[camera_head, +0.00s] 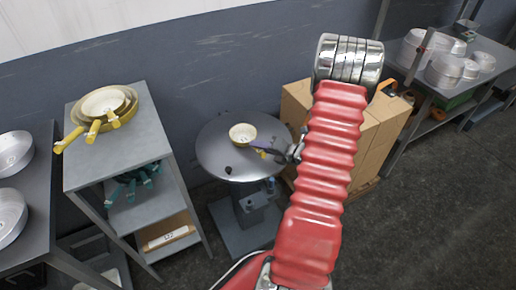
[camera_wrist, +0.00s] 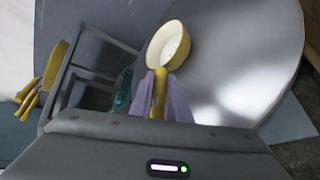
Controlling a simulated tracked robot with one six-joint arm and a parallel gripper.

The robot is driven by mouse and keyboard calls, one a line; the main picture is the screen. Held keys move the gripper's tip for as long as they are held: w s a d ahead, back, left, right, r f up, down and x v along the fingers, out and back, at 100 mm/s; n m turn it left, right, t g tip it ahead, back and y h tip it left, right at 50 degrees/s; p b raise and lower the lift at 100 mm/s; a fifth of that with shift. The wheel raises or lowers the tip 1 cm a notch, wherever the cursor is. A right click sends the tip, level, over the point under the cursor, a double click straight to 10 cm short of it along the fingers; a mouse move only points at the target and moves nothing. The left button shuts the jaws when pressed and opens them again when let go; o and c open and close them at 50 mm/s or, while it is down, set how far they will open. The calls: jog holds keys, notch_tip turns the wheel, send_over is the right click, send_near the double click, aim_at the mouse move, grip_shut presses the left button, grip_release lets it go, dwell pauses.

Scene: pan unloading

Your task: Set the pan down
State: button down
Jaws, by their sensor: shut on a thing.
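A small yellow pan (camera_head: 242,133) with a cream inside shows over the round grey table (camera_head: 212,157). I cannot tell whether its base touches the table top. My gripper (camera_head: 270,150) comes in from the right and is shut on the pan's handle. In the wrist view the pan (camera_wrist: 168,45) points away from me, and its yellow handle (camera_wrist: 159,90) lies between the two purple fingers of my gripper (camera_wrist: 161,98). The round table (camera_wrist: 265,50) fills the right part of that view.
A grey shelf rack (camera_head: 140,145) left of the table bears stacked yellow pans (camera_head: 108,103), with teal-handled items (camera_head: 135,183) below. Cardboard boxes (camera_head: 375,135) stand right of the table. Metal pots (camera_head: 445,70) are on a right-hand shelf.

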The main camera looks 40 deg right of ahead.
jog(key=shift+f, duration=0.1)
jog(key=c, duration=1.7)
grip_release()
jog(key=shift+o, duration=0.2)
jog(key=v, duration=1.2)
jog(key=shift+a, duration=0.1)
